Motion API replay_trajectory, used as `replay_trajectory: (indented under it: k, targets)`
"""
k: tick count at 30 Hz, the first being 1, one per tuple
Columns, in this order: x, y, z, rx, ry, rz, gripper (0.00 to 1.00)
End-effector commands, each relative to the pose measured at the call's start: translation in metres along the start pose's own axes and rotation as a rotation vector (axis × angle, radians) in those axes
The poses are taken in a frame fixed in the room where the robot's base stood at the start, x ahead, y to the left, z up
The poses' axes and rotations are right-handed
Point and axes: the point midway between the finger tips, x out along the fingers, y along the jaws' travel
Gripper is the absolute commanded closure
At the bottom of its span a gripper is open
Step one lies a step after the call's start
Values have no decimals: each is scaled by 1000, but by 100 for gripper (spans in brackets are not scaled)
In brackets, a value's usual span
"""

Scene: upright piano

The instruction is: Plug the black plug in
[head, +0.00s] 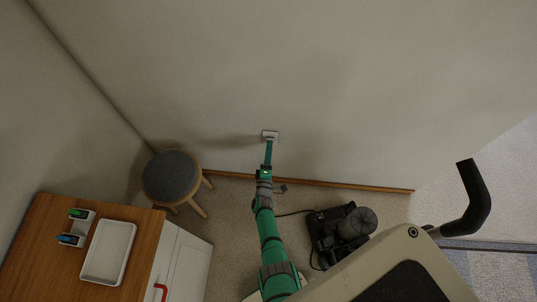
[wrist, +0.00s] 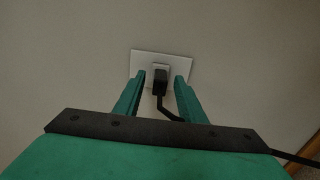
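The black plug (wrist: 160,82) sits at the white wall socket (wrist: 145,62), against its centre as far as I can see. Its black cord trails down and to the right. My gripper (wrist: 160,76) is open, with one green finger on each side of the plug and a visible gap on both sides. The fingertips are close to the socket plate. In the head view my gripper (head: 268,151) reaches up to the socket (head: 270,134) low on the wall, and the plug is hidden there. How deep the plug sits cannot be told.
A black machine (head: 340,232) with a cord stands on the floor right of my arm. A small dark piece (head: 282,188) lies by the baseboard. A round stool (head: 171,177) and a wooden-topped cabinet (head: 40,225) with a white tray (head: 108,252) stand left.

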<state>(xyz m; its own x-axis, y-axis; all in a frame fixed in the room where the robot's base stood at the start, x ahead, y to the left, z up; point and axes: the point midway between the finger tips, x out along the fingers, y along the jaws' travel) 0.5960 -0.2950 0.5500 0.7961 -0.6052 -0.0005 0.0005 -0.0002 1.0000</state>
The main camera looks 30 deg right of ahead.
Motion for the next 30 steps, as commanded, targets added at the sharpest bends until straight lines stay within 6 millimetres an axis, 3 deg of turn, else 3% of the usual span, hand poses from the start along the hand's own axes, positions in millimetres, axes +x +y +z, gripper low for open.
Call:
replay_trajectory:
  k: [7,22,30]
  targets:
    - [-19,-1,0,2,-2,-2,63]
    - [-92,-1,-1,1,0,-1,63]
    - [-107,0,0,0,0,1,63]
